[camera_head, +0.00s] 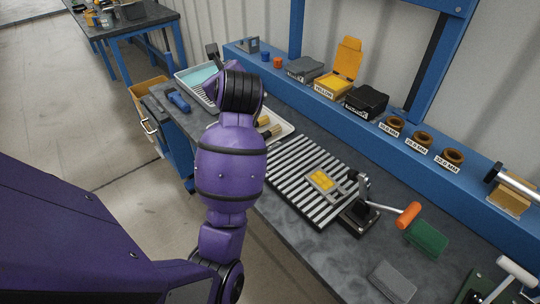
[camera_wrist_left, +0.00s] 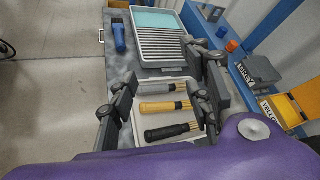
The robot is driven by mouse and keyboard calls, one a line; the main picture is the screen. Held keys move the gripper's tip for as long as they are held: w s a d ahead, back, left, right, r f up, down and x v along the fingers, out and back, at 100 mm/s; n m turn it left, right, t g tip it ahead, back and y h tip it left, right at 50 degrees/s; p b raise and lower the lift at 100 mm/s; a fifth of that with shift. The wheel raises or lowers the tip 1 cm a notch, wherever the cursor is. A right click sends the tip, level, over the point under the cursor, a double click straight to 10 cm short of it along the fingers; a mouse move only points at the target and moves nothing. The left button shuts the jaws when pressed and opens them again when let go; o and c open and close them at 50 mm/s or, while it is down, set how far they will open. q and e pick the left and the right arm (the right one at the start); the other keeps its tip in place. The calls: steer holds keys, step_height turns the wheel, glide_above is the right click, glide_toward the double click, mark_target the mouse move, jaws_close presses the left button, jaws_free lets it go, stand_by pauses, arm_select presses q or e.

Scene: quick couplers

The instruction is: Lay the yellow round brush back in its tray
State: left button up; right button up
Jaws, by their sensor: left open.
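The yellow round brush (camera_wrist_left: 157,107) lies in the white tray (camera_wrist_left: 149,143), between a grey brush (camera_wrist_left: 148,91) and a black-handled brush (camera_wrist_left: 166,131), in the left wrist view. My left gripper (camera_wrist_left: 164,106) is open, its fingers to either side of the brushes in that view. No brush is visibly clamped; I cannot tell whether a finger touches one. In the head view my left arm hides most of the white tray (camera_head: 286,129) and the gripper's fingertips. My right gripper is in neither view.
A light-blue tray with a ribbed part (camera_wrist_left: 160,42) and a blue tool (camera_wrist_left: 119,37) lie beyond. A striped rack (camera_head: 300,178) and a clamp with an orange handle (camera_head: 408,214) are on the bench. Labelled boxes, including an open yellow one (camera_head: 333,86), line the blue shelf.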

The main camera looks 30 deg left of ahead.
arm_select(q)
steer(key=s+d+f+m+t+h, duration=0.3)
steer(key=s+d+m, duration=0.3)
steer(key=d, duration=0.4)
steer(key=s+d+f+m+t+h+p, duration=0.1)
steer(key=s+d+f+m+t+h, duration=0.2)
steer(key=d, duration=0.7)
steer(key=s+m+t+h, duration=0.1)
steer(key=s+m+t, duration=0.1)
steer(key=s+m, duration=0.1)
steer(key=shift+m, duration=0.4)
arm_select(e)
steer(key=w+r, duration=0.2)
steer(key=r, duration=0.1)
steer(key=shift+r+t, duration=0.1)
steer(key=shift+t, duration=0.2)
arm_select(q)
steer(key=shift+d+f, duration=0.1)
